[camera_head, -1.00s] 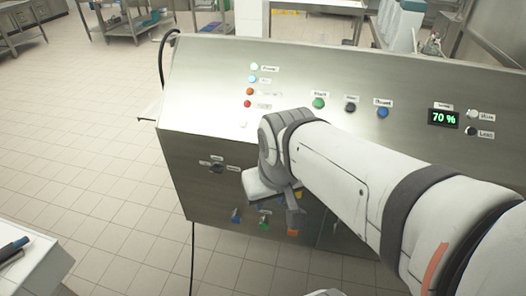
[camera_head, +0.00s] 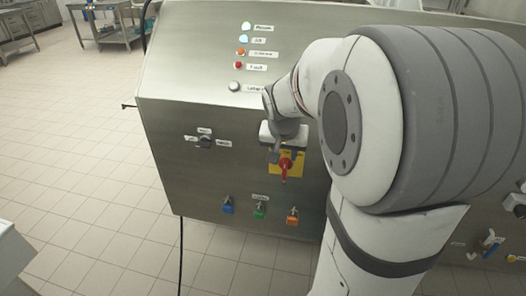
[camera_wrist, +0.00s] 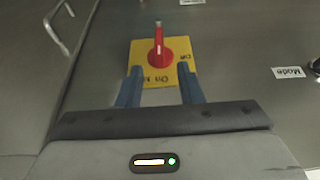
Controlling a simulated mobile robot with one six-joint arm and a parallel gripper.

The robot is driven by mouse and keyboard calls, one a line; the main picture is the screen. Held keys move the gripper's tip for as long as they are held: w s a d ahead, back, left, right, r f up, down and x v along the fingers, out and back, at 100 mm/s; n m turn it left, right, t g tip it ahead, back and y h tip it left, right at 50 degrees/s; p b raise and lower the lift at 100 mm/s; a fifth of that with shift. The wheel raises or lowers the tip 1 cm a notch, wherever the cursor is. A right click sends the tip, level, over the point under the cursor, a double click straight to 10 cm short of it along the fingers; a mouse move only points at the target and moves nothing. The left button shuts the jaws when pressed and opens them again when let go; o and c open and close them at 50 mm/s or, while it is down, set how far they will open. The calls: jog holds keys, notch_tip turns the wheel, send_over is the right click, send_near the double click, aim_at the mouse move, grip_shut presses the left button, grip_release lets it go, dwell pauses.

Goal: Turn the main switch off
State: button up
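The main switch is a red rotary handle (camera_head: 285,166) on a yellow square plate (camera_head: 299,159), on the front of the steel cabinet. In the wrist view the red handle (camera_wrist: 158,48) stands upright in the picture on its yellow plate (camera_wrist: 140,58), which bears small On and Off labels. My gripper (camera_head: 276,154) is just in front of the plate. In the wrist view its two blue-grey fingers (camera_wrist: 160,85) are apart, with nothing between their tips. They straddle the plate's lower part in that picture, and the handle lies beyond them. Contact cannot be told.
A black mode knob (camera_head: 206,141) is left of the switch. Blue (camera_head: 228,205), green (camera_head: 260,209) and orange (camera_head: 292,215) fittings sit below. Indicator lamps (camera_head: 241,52) line the sloped panel above. A metal handle (camera_wrist: 58,28) shows in the wrist view. Open tiled floor lies left.

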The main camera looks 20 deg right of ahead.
aim_at(285, 163)
jog(key=x, duration=0.7)
jog(key=shift+w+d+f+b, duration=0.15)
jog(key=shift+f+b, duration=0.2)
jog(key=shift+c, duration=0.3)
grip_shut()
